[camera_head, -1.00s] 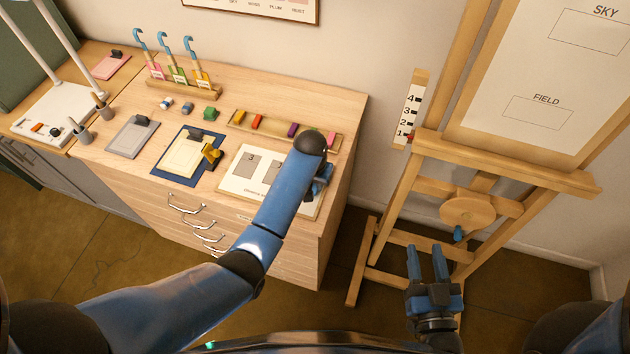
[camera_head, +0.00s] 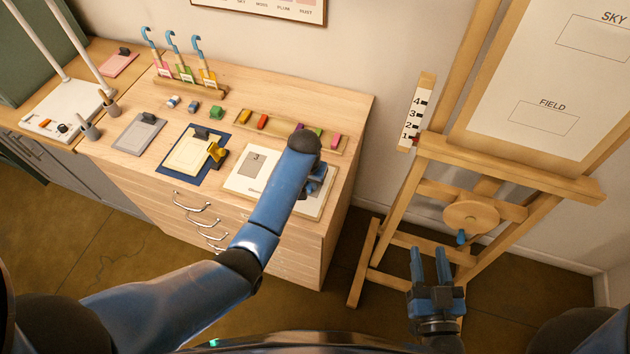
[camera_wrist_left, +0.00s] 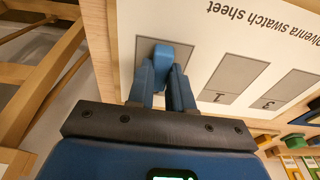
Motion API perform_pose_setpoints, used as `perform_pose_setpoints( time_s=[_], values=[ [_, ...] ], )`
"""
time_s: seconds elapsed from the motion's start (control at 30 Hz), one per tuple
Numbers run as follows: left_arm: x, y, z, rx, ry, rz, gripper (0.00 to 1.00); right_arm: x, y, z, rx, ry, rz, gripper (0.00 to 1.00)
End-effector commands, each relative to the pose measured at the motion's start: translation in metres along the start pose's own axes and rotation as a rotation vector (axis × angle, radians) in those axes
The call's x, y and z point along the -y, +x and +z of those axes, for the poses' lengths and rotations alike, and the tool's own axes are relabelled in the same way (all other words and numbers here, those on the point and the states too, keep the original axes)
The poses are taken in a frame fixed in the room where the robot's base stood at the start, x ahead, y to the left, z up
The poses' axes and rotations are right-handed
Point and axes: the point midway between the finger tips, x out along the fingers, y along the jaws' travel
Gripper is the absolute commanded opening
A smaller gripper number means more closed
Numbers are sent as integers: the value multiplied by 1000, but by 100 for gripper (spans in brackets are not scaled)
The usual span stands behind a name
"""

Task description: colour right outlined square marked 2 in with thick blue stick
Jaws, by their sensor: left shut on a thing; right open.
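The white swatch sheet (camera_head: 240,186) lies at the dresser's front right, and its grey square marked 3 (camera_head: 253,163) shows. In the left wrist view the sheet (camera_wrist_left: 190,14) is upside down, with squares marked 1 (camera_wrist_left: 235,73) and 3 (camera_wrist_left: 291,93). The outlined square at the other end (camera_wrist_left: 148,43) has its number hidden behind my gripper. My left gripper (camera_wrist_left: 161,84) is shut on the thick blue stick (camera_wrist_left: 163,54), over that end square. Whether the stick touches the paper I cannot tell. My right gripper (camera_head: 430,258) is open and empty, away from the dresser.
Behind my left arm, a wooden tray (camera_head: 281,132) holds coloured sticks. A dark blue mat (camera_head: 179,178) with a cream pad lies left of the sheet, then a grey pad (camera_head: 135,135). An easel (camera_head: 510,165) stands right of the dresser.

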Motion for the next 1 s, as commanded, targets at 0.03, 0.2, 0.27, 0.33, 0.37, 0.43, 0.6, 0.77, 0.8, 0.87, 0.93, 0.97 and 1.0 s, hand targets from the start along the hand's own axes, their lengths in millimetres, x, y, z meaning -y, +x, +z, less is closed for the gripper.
perform_pose_setpoints(
  time_s=[0.03,0.2,0.27,0.33,0.37,0.43,0.6,0.77,0.8,0.87,0.93,0.97,1.0],
  values=[
    [1,0,0,0,0,0,0,0,0,0,0,0,0,43],
    [5,0,0,0,-1,0,0,0,0,-1,0,0,0,43],
    [7,0,0,0,-1,0,0,0,0,-1,0,0,0,43],
    [11,1,0,1,-1,0,0,0,0,-1,0,0,0,43],
    [13,1,0,1,-1,0,0,0,0,-2,0,0,0,43],
    [18,1,0,1,-2,0,0,0,0,-2,0,0,0,43],
    [27,2,0,1,-1,0,0,0,0,-3,0,0,0,43],
    [29,3,1,2,0,0,0,0,0,-6,0,0,0,43],
    [29,3,1,1,0,0,0,0,0,-6,0,0,0,43],
    [29,4,1,1,0,0,0,0,0,-5,0,0,0,43],
    [27,4,1,1,1,0,0,0,0,-5,0,0,0,43],
    [26,4,1,2,1,0,0,0,0,-6,0,0,0,43],
    [25,4,1,2,1,0,0,0,0,-6,0,0,0,43]
  ],
)
